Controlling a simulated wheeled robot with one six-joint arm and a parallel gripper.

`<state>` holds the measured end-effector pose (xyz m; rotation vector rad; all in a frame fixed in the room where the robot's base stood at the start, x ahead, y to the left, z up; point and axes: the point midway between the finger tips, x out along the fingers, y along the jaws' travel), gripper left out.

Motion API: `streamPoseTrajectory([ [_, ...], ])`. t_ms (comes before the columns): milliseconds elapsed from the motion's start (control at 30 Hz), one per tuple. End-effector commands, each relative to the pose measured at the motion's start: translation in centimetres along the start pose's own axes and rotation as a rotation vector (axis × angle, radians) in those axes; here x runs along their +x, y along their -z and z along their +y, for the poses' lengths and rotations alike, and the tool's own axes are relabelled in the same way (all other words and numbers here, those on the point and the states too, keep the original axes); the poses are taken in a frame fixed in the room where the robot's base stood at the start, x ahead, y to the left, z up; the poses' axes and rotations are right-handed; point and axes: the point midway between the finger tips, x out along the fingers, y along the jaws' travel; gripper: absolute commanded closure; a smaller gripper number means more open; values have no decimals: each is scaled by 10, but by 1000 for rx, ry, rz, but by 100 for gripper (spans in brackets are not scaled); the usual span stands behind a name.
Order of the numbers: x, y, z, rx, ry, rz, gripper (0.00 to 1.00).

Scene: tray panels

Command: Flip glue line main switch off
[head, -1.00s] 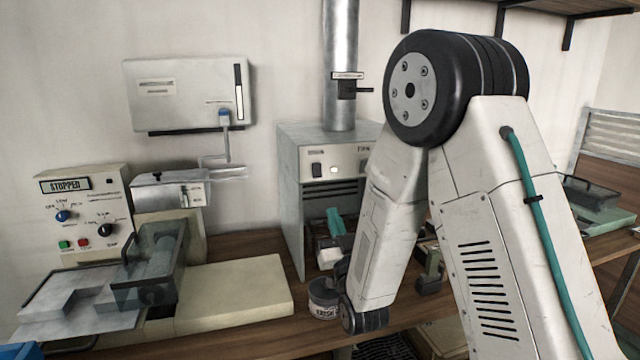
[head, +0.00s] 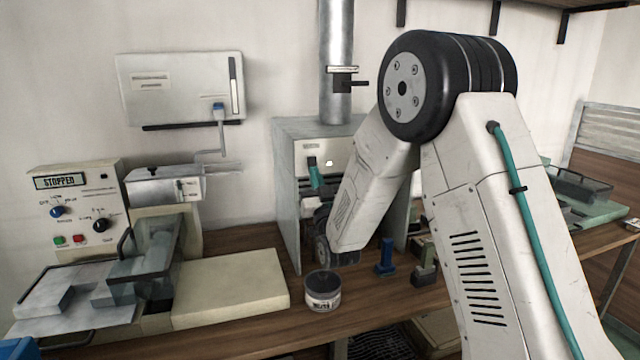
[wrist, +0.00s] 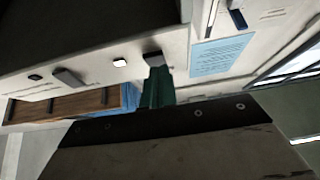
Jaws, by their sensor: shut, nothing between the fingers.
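A grey cabinet (head: 285,165) with a duct on top carries a pale front panel with small dark rocker switches and a white lamp (head: 329,162). The left rocker (head: 311,160) is at my gripper (head: 315,176), whose teal fingers are shut and empty. In the wrist view the finger tips (wrist: 157,84) sit right at this dark rocker (wrist: 152,58), seemingly touching it. Another rocker (wrist: 68,77) shows beyond the lamp (wrist: 120,62); my arm hides it in the head view. Labels are too small to read, so I cannot tell which switch is the glue line main.
A machine at left has a control panel (head: 75,205) reading STOPPED, with knobs and buttons. A wall box (head: 180,88) hangs above it. A jar (head: 323,290) and a blue object (head: 385,257) stand on the bench below my arm.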

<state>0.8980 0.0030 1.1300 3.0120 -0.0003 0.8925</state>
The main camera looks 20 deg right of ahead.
Motion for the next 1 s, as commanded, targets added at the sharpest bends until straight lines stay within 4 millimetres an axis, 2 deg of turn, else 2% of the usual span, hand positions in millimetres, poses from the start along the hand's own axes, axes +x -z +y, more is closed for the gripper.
streamPoseTrajectory([
  [433,4,-5,0,0,0,0,100],
  [567,9,-15,0,0,0,-2,100],
  [767,8,-12,0,0,0,-1,100],
  [1000,-7,-8,-3,2,3,-3,100],
])
